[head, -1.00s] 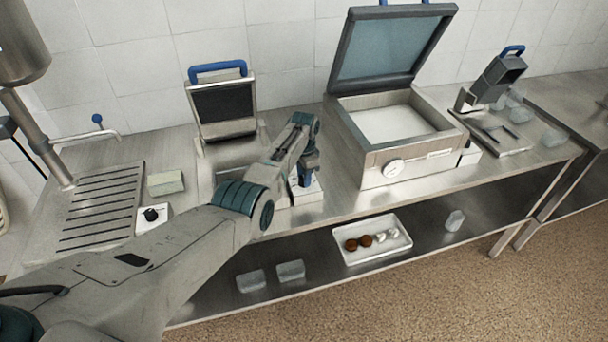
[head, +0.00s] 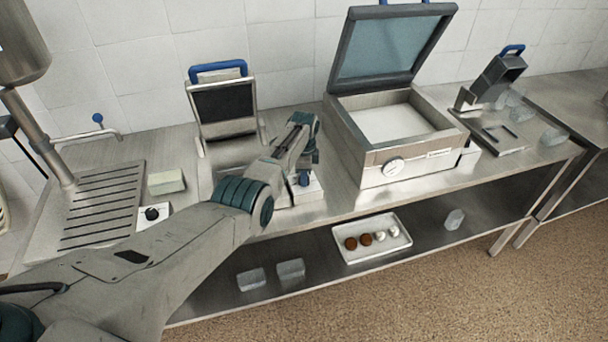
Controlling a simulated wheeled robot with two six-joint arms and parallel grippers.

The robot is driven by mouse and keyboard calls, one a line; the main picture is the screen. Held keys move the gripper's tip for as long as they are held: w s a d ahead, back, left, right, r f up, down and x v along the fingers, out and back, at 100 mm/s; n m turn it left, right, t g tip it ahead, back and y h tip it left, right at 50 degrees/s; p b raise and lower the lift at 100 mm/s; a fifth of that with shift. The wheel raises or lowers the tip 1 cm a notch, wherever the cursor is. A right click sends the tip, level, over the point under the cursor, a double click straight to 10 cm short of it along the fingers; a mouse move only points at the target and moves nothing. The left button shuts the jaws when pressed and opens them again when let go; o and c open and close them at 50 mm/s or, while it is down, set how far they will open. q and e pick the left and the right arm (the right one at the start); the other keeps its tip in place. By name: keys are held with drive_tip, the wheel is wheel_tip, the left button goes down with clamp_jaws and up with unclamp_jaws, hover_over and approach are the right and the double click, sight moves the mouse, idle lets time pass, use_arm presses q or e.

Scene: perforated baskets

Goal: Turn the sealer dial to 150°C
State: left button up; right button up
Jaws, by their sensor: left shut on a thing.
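My left gripper (head: 303,179) reaches down over a small white control box (head: 313,190) at the front right of the sealer (head: 225,112), the steel press with a raised dark plate and blue handle. The gripper is shut on the sealer dial, which its fingers and wrist hide. The dial's pointer and temperature marks cannot be read. My right gripper is not in view.
A chamber machine (head: 372,157) with an open lid and a white round dial (head: 393,167) stands close to the right of the gripper. A black knob on a white box (head: 152,214) sits at left. A tray (head: 345,256) is on the lower shelf.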

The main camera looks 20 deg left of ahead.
use_arm(q)
drive_tip(key=shift+w+r, duration=0.1)
drive_tip(key=shift+r, duration=0.05)
drive_tip(key=o, duration=1)
drive_tip(key=shift+c, duration=0.2)
drive_tip(key=shift+r, duration=0.55)
wheel_tip(320, 180, up, 10)
drive_tip(key=b, duration=0.2)
drive_tip(key=shift+f, duration=0.2)
drive_tip(key=shift+f, duration=0.1)
